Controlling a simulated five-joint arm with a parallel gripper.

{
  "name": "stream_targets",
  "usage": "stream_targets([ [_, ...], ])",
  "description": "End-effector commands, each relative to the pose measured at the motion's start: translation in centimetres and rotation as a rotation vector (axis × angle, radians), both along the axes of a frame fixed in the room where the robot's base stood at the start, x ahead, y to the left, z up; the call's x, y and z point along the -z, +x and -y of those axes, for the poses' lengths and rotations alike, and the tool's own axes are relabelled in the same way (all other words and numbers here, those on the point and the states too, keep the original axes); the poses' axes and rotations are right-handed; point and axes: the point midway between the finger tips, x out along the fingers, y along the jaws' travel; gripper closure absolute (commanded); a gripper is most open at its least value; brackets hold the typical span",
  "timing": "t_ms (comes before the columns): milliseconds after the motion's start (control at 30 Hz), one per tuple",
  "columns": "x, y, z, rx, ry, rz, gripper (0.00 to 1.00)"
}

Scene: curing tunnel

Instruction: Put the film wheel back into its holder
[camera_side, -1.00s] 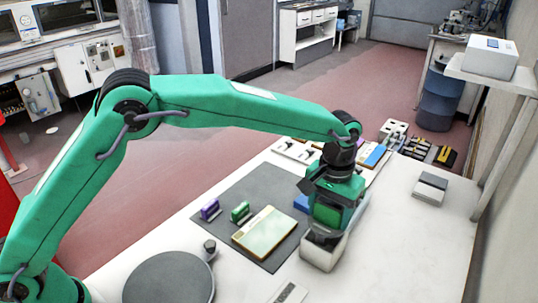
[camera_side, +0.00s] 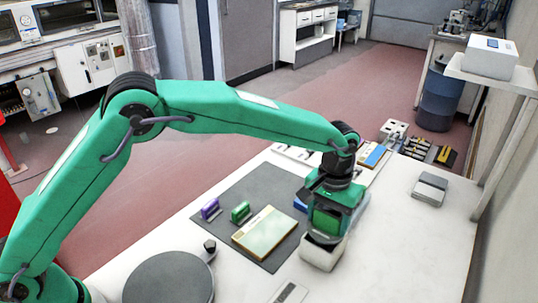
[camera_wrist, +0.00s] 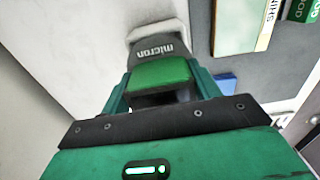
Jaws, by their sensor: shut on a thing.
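My gripper (camera_side: 327,226) points down over the white holder (camera_side: 320,258) to the right of the dark mat. It is shut on the film wheel (camera_wrist: 158,50), a dark grey piece with "micron" on its face in the wrist view. In the side view a grey edge of the wheel (camera_side: 324,239) shows under my gripper, at the holder's top opening. The holder's pale rim (camera_wrist: 150,27) shows behind the wheel in the wrist view. The wheel's lower part is hidden, so I cannot tell how deep it sits.
A dark mat (camera_side: 233,198) lies to the left with a purple tool (camera_side: 210,209), a green tool (camera_side: 241,212) and a yellow-green book (camera_side: 265,233). A round grey plate (camera_side: 168,280) is at the front. The table's right side is mostly clear.

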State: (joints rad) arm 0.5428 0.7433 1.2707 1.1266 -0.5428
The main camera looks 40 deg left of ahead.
Motion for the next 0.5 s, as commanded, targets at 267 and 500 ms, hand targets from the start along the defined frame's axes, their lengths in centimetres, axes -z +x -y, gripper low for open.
stream_targets([
  [267, 0.59, -0.01, 0.00, 0.000, 0.000, 0.000, 0.66],
  [500, 1.08, 0.00, 0.00, 0.000, 0.000, 0.000, 0.66],
])
